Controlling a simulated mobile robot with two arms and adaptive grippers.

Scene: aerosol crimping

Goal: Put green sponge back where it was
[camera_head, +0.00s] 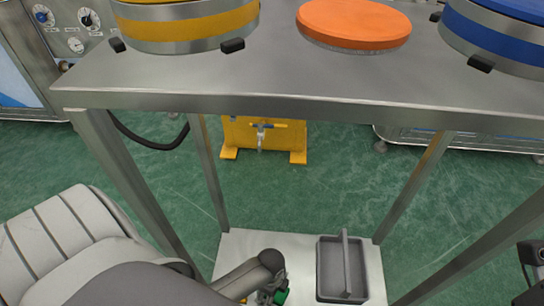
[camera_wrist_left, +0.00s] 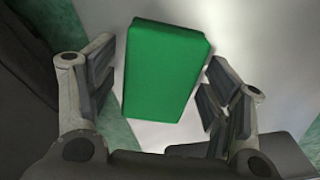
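The green sponge (camera_wrist_left: 162,70) is a plain block in the left wrist view, over a pale surface. In the head view only a small bit of the green sponge (camera_head: 281,296) shows beside my left gripper (camera_head: 268,296), low over the bottom shelf. In the left wrist view my left gripper (camera_wrist_left: 158,98) is open, with a finger on each side of the sponge and gaps between. I cannot tell whether the sponge rests on the shelf. Only a dark part, possibly of my right gripper, shows at the head view's right edge.
The bottom shelf (camera_head: 238,245) of a steel table holds a grey caddy (camera_head: 328,270) with an upright handle, right of my left gripper. The tabletop (camera_head: 270,75) above carries yellow, orange and blue round pieces. Table legs stand around the shelf. A yellow stand (camera_head: 262,138) is behind.

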